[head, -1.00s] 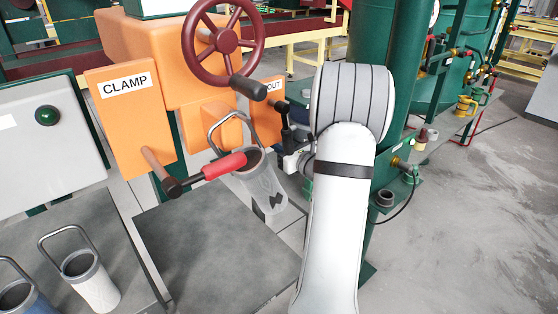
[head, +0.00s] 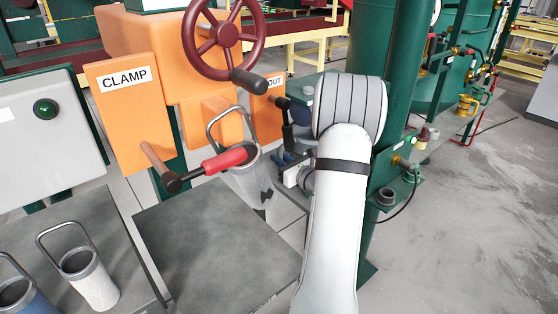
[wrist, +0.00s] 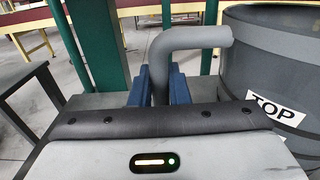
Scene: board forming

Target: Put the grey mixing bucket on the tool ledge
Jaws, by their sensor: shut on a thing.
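The grey mixing bucket (head: 252,182) stands out in front of the orange panels in the head view, its bail handle raised. The red grip of a lever crosses in front of its rim. In the wrist view the bucket (wrist: 282,75) is at the right, with a TOP label. My gripper (wrist: 160,88) has its blue fingers shut on a grey bent bar beside the bucket, which looks like its handle. In the head view my gripper (head: 287,158) is at the bucket's right side, mostly hidden by my arm. I cannot tell which surface is the tool ledge.
A white bucket (head: 92,282) and a blue bucket (head: 25,302) stand on a grey table at the lower left. A flat grey plate (head: 215,245) lies bare below the lever. A dark red handwheel (head: 222,35) is above. A green post (head: 372,240) stands behind my arm.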

